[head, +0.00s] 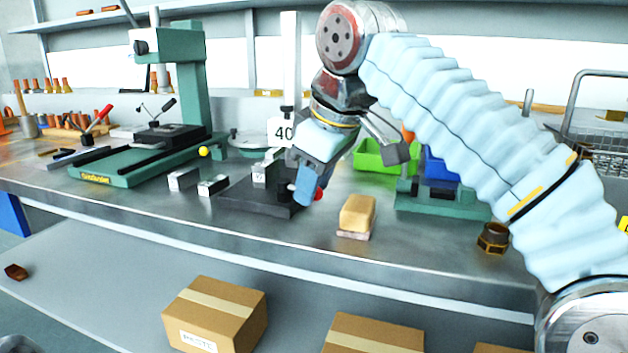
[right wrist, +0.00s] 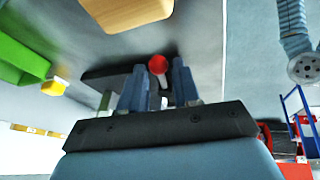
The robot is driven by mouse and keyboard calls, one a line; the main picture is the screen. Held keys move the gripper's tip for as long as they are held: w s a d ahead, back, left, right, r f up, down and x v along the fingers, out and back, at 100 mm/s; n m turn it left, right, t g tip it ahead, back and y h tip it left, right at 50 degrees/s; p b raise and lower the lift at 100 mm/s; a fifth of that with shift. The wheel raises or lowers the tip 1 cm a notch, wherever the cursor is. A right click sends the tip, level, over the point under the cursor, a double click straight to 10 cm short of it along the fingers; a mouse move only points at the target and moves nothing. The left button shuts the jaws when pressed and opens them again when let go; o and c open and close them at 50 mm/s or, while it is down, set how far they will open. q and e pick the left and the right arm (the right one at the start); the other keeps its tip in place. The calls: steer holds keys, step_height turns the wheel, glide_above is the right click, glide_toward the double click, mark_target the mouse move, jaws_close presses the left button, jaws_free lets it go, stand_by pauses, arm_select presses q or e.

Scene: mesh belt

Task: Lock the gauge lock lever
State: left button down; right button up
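The gauge has a dark base (head: 245,205) on the bench, a pale upright column (head: 290,65) and a plate reading 40 (head: 280,131). A red knob (head: 319,194), apparently the end of the lock lever, shows beside my right gripper (head: 307,192). In the right wrist view the red knob (right wrist: 157,64) appears between the fingertips of my right gripper (right wrist: 159,72). The two blue fingers are apart, with a gap around the knob; contact is not clear. The rest of the lever is mostly hidden by the hand. My left gripper is not in view.
A tan block (head: 357,213) lies on the bench right of the gauge. Small metal blocks (head: 184,178) and a green stand (head: 185,90) are at the left. A green bin (head: 385,158) stands behind. Cardboard boxes (head: 215,313) sit below the bench edge.

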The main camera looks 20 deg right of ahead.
jaws_close()
steer(key=p, duration=0.1)
steer(key=n+p, duration=0.1)
steer(key=shift+w+d+r+n+y+p, duration=0.3)
steer(key=shift+w+d, duration=0.05)
steer(key=shift+d, duration=0.05)
steer(key=shift+w+d+f+n+g, duration=0.1)
steer(key=shift+w+f+n+g, duration=0.15)
steer(key=shift+n, duration=0.25)
steer(key=shift+s, duration=0.1)
steer(key=shift+o, duration=1.8)
jaws_free()
